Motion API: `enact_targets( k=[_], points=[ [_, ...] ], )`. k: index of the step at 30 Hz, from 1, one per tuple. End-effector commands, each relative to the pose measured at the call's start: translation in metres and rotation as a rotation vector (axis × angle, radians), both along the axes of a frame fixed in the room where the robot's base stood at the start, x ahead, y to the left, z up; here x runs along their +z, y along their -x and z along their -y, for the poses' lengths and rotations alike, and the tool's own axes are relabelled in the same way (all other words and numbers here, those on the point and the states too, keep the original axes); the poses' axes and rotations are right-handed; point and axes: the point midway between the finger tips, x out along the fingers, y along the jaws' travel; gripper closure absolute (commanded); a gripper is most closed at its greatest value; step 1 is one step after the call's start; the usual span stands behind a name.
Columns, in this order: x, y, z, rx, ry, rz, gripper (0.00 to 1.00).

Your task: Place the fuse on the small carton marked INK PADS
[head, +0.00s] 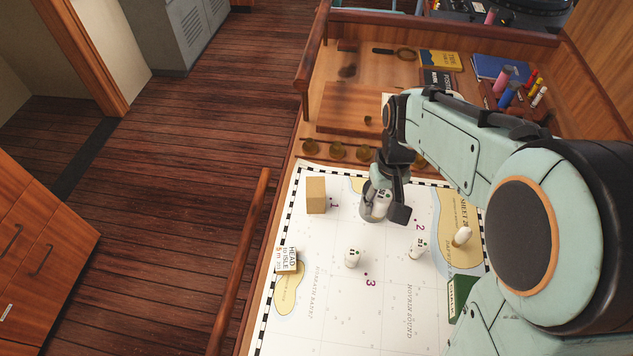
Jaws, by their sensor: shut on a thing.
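My gripper (377,211) is over the chart, shut on a white fuse (382,199) with dark marks, partly hidden by the fingers. I cannot tell whether the fuse touches the chart. A small tan carton (316,195) stands on the chart to the left of my gripper. No INK PADS lettering can be read on it from here. A small green box (460,298) with unreadable pale lettering is at the lower right, partly hidden by my arm.
White marked cylinders stand on the chart (330,320): one at front centre (352,258), one to its right (419,248). A HEAD to ISLE block (287,261) lies left. Brass-coloured knobs (337,151) line the chart's back edge.

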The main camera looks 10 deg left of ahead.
Motion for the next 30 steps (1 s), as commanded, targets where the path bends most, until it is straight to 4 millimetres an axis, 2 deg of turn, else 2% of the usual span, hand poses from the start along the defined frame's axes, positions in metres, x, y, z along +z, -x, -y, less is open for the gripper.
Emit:
enact_targets(
  k=[1, 3, 6, 10, 14, 20, 21, 26, 30],
  points=[
    [0.008, 0.002, -0.020, 0.053, 0.000, 0.004, 1.00],
    [0.016, 0.005, -0.042, 0.123, -0.001, 0.003, 1.00],
    [0.022, 0.011, -0.063, 0.190, 0.000, 0.001, 1.00],
    [0.021, 0.008, -0.077, 0.228, 0.000, -0.003, 1.00],
    [0.008, -0.017, -0.088, 0.232, -0.001, -0.004, 1.00],
    [-0.019, -0.070, -0.109, 0.231, 0.000, -0.003, 1.00],
    [-0.028, -0.077, -0.112, 0.231, 0.001, -0.004, 1.00],
    [-0.058, -0.099, -0.121, 0.231, -0.001, -0.004, 1.00],
    [-0.069, -0.109, -0.125, 0.231, -0.002, -0.001, 1.00]
  ],
)
